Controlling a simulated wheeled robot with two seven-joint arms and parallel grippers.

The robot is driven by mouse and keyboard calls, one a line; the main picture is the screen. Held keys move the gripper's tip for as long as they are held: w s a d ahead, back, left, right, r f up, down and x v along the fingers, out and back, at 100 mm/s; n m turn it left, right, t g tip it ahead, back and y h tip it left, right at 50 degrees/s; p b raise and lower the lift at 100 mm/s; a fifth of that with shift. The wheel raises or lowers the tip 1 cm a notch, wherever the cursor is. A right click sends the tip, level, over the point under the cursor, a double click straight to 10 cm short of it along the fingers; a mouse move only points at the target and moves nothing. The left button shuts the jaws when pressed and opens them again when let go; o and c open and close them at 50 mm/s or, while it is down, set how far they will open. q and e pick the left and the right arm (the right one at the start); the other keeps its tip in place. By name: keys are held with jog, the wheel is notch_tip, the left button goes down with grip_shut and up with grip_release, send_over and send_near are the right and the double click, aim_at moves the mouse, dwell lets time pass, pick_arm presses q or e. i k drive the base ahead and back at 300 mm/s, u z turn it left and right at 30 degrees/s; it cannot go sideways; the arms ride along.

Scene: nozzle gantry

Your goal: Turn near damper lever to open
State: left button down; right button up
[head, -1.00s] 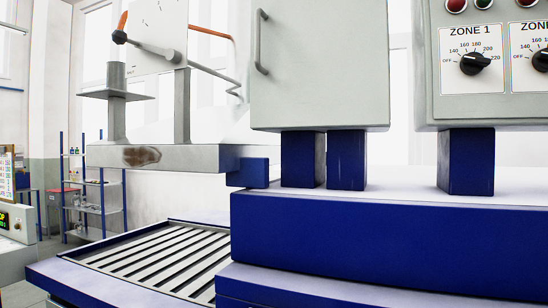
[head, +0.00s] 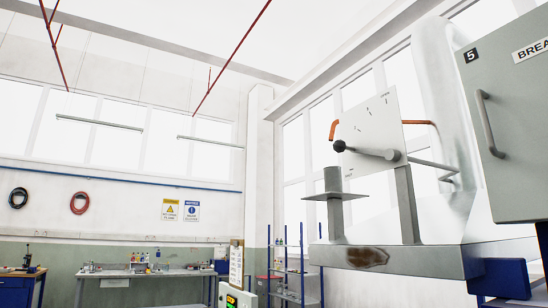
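A grey damper lever (head: 370,152) with a black knob (head: 339,146) shows right of centre in the head view. It points left and slightly up from a round pivot at its right end. Behind it is a white plate (head: 368,120) with several short dark marks and small lettering, too small to read surely. The plate stands on a grey post (head: 408,205). Neither of my grippers is in view, and nothing touches the lever.
A short post with a flat disc (head: 335,196) stands below the knob on a grey beam (head: 418,262). An orange bent rod (head: 334,128) shows behind the plate. A grey cabinet (head: 515,130) with a handle is at the right. Workbenches (head: 150,272) stand far left.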

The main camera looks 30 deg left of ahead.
aim_at(339, 146)
jog(key=u, duration=0.75)
jog(key=k, duration=1.2)
jog(key=u, duration=0.95)
jog(key=i, duration=1.8)
jog(key=z, duration=1.4)
jog(key=i, duration=0.3)
jog(key=z, duration=0.3)
